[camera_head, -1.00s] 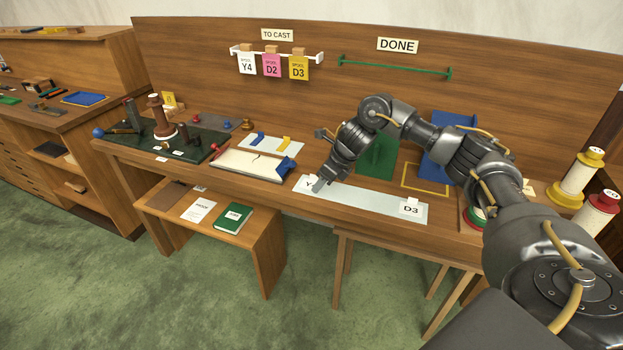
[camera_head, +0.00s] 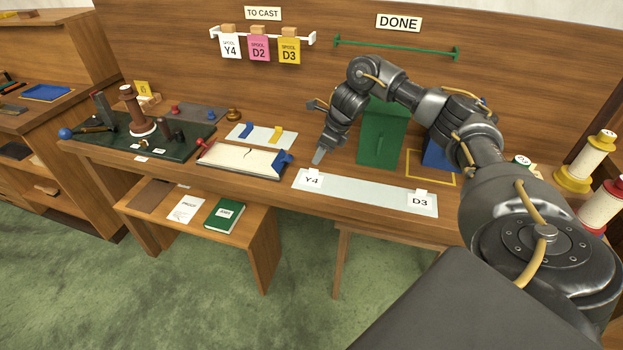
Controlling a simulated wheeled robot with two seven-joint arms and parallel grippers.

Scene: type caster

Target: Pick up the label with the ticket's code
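A label marked Y4 (camera_head: 312,181) stands on the left end of a pale strip (camera_head: 365,191) on the bench. A label marked D3 (camera_head: 420,201) stands on its right end. Three tickets hang on the TO CAST rail: white Y4 (camera_head: 230,47), pink D2 (camera_head: 259,49) and yellow D3 (camera_head: 289,51). My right gripper (camera_head: 318,157) is just above and behind the Y4 label, pointing down, apart from it. Its finger opening is too small to make out. My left gripper is out of view.
A green DONE rail (camera_head: 395,48) on the back panel is empty. A green upright block (camera_head: 382,138) stands behind the strip. A cream tray (camera_head: 240,160) and a dark green mat (camera_head: 180,150) lie left. Spools (camera_head: 586,160) stand at the far right. The strip's middle is clear.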

